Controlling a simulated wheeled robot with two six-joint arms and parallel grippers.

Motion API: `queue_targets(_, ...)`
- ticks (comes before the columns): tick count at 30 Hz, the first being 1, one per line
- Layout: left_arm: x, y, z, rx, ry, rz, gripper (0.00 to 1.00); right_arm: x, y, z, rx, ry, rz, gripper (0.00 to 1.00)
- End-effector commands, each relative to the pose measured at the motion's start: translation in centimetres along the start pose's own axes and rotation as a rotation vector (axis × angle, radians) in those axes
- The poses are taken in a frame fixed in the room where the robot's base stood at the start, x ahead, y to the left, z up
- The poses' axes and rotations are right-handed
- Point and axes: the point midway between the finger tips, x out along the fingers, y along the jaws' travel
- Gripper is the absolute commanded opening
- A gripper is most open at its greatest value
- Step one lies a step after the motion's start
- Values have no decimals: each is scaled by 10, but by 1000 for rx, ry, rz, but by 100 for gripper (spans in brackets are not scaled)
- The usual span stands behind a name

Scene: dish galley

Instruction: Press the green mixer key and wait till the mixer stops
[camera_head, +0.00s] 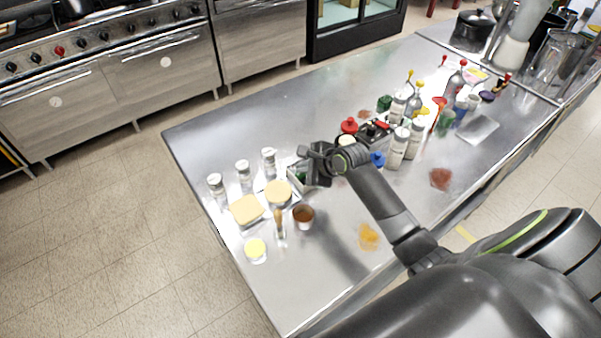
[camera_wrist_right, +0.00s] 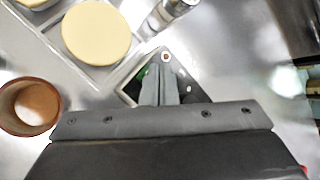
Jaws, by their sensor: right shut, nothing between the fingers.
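My right gripper (camera_head: 314,170) is over the left half of the steel table, with its fingers together and nothing between them. In the right wrist view the closed fingertips (camera_wrist_right: 165,76) are over a small dark-topped box with a pale rim (camera_wrist_right: 132,88), which looks like the mixer's key panel. A green patch (camera_wrist_right: 144,74) shows just left of the fingers, and a round red-and-white spot (camera_wrist_right: 166,57) shows just beyond the tips. The fingers hide part of the panel, and I cannot tell whether they touch it. My left gripper is out of view.
A brown cup (camera_head: 303,217), a tray with a round tan piece (camera_head: 278,193) and several shakers (camera_head: 243,170) stand close to the gripper. Bottles (camera_head: 397,147) and a red-lidded jar (camera_head: 349,126) crowd the right side. The table's far-left corner (camera_head: 190,140) is bare.

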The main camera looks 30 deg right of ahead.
Motion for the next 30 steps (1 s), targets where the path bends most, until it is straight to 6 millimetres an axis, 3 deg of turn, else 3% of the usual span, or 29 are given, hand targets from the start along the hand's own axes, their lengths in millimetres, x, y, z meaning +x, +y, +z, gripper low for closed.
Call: queue_targets(30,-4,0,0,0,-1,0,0,4,3,-3,1,1,1,0)
